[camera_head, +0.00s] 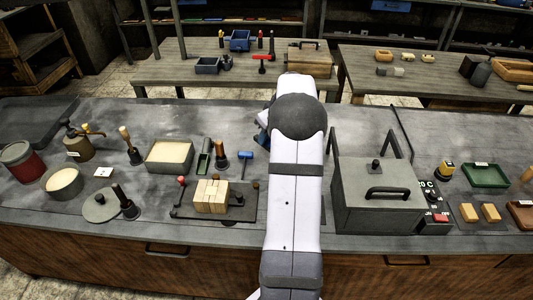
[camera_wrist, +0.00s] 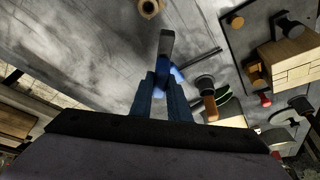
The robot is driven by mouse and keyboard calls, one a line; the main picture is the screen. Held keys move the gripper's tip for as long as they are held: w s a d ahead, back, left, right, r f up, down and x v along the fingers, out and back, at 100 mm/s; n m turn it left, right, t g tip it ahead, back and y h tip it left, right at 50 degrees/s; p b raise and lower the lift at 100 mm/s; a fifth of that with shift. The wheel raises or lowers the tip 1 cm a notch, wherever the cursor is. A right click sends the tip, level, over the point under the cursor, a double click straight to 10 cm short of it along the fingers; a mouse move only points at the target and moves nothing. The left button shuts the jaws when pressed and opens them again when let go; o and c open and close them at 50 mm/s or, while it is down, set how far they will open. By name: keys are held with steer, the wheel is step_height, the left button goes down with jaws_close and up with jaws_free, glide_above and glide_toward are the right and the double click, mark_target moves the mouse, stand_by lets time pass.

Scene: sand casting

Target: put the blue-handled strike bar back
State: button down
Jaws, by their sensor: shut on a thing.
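My gripper (camera_wrist: 160,92) is shut on the blue-handled strike bar (camera_wrist: 166,44) in the wrist view. The bar's grey end points up in that picture, and its blue part lies between the fingers. In the head view my arm hides most of the gripper and the bar; only a little blue shows left of the arm, above the bench (camera_head: 355,126). A second blue-topped tool (camera_head: 246,156) with a dark stem lies on the bench left of my arm. It also shows in the wrist view (camera_wrist: 205,59), just beyond the fingers.
Left of my arm are a dark tray (camera_head: 246,214) with a wooden block pattern (camera_head: 211,196), a sand box (camera_head: 169,157), a green scoop (camera_head: 204,157) and a brush (camera_head: 220,154). A lidded grey furnace (camera_head: 375,190) stands close on the right. Bare bench lies behind it.

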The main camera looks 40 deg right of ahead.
steer(key=shift+f+p, duration=0.6)
steer(key=shift+f, duration=2.8)
steer(key=shift+f, duration=0.1)
steer(key=c, duration=1.7)
jaws_free()
steer(key=shift+r, duration=0.2)
steer(key=b+v, duration=0.2)
steer(key=v, duration=0.9)
steer(key=shift+s+r, duration=0.15)
steer(key=shift+r, duration=0.25)
steer(key=shift+a, duration=0.1)
